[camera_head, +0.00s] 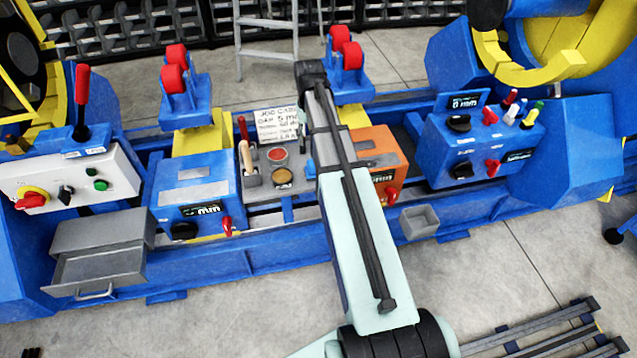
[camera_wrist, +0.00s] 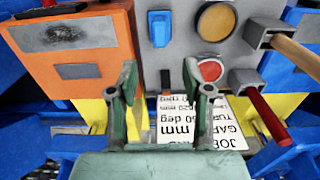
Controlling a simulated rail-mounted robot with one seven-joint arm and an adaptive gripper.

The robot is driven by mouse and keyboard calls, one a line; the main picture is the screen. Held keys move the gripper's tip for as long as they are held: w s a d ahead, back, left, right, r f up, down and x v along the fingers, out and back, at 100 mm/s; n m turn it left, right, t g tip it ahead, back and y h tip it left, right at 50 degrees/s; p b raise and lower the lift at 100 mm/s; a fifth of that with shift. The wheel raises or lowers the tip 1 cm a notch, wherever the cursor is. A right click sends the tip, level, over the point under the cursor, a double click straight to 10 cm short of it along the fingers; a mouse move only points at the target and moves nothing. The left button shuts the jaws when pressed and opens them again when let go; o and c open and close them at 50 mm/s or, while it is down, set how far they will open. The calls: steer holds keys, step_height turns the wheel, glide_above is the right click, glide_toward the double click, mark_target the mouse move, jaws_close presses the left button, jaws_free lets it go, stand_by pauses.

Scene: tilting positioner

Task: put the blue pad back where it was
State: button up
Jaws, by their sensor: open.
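A small blue pad (camera_wrist: 159,28) lies on the grey panel (camera_wrist: 180,62), near the orange box, in the wrist view. In the head view the blue pad (camera_head: 311,168) shows beside my arm. A yellow disc (camera_wrist: 216,22) and a red disc (camera_wrist: 211,70) sit on the same panel, to the pad's right in the wrist view. My gripper (camera_wrist: 160,74) is open, with nothing between its two green fingers. It is over the job card side of the panel, apart from the pad. In the head view my arm mostly hides the gripper.
An orange box (camera_wrist: 78,45) stands beside the panel. A wooden handle (camera_wrist: 295,52) and a red handle (camera_wrist: 266,115) stick out of grey holders. A printed job card (camera_head: 278,125) is behind the discs. A grey bin (camera_head: 419,222) and a partly open drawer (camera_head: 97,272) are at the front.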

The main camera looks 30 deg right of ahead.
steer(key=shift+n+g, duration=0.4)
steer(key=shift+g, duration=0.4)
steer(key=s+a+f, duration=0.2)
steer(key=f, duration=0.3)
steer(key=s+a+f, duration=0.2)
steer(key=f, duration=0.2)
steer(key=s+a+f, duration=0.2)
steer(key=f, duration=0.3)
steer(key=shift+s+a+f, duration=0.15)
steer(key=shift+s+f, duration=0.15)
steer(key=shift+f, duration=0.05)
steer(key=s+a+f+g, duration=0.2)
steer(key=s+a+f, duration=0.4)
steer(key=s+f, duration=0.6)
steer(key=s+a+f+g, duration=0.1)
steer(key=s+f, duration=0.3)
steer(key=s, duration=0.5)
steer(key=s+a+f+n+g, duration=0.1)
steer(key=s+a+f, duration=0.2)
steer(key=s, duration=0.6)
steer(key=s+a+f+n+g, duration=0.1)
steer(key=s+a+f, duration=0.2)
steer(key=s+f, duration=0.3)
steer(key=s, duration=0.3)
steer(key=shift+f, duration=0.2)
steer(key=shift+c, duration=0.3)
